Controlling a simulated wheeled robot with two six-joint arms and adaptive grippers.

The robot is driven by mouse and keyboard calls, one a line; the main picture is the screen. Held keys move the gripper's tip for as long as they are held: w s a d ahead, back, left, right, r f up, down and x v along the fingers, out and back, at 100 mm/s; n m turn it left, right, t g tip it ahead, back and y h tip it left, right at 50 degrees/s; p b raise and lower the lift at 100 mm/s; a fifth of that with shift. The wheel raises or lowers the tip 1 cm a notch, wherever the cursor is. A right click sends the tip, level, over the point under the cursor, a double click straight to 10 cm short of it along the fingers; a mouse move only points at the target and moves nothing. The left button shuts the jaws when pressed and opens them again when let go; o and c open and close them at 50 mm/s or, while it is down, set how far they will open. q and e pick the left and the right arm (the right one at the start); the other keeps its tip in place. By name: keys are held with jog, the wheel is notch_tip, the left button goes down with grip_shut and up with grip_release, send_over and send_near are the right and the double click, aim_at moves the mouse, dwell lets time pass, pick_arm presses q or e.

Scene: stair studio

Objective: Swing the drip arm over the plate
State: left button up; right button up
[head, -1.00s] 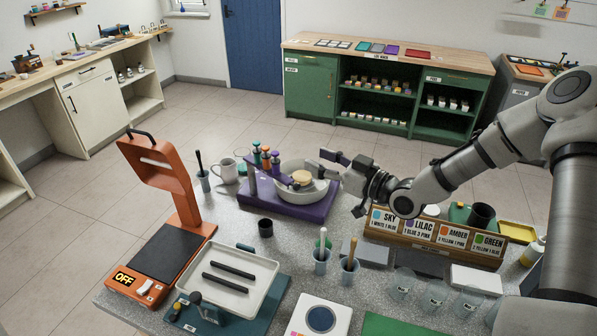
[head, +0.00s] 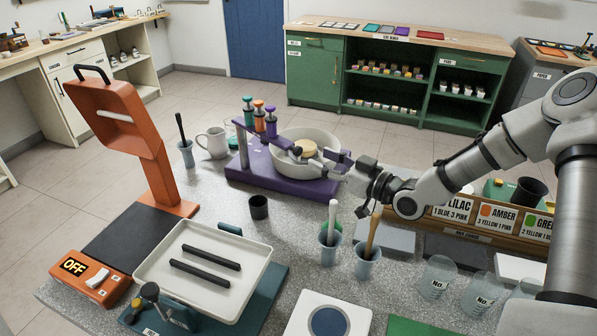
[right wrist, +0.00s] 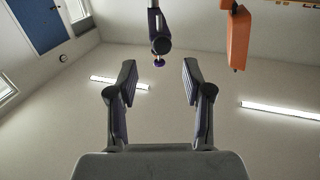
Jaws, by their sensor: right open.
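The drip arm (head: 243,148) appears to be the purple upright with a row of teal, orange and purple pump bottles at the left of a purple base (head: 262,178). The plate appears to be the small tan-topped disc (head: 304,148) inside a white round bowl (head: 318,136) on that base. The bottles stand at the bowl's left side. My right gripper (head: 328,163) is open and empty at the bowl's front right rim. In the right wrist view, a purple arm end with a small knob (right wrist: 158,48) shows beyond and between the open fingers (right wrist: 158,82). My left gripper is out of view.
An orange press (head: 155,160) marked OFF stands at left. A white tray (head: 245,280) with two dark bars lies in front. A white mug (head: 213,143) and a black cup (head: 258,207) stand near the purple base. Two brush cups (head: 329,248) and sign boards (head: 480,215) are right.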

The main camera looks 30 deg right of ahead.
aim_at(300, 151)
jog(key=x, duration=0.7)
jog(key=shift+w+a+p, duration=0.25)
jog(key=shift+a+p, duration=0.05)
grip_shut()
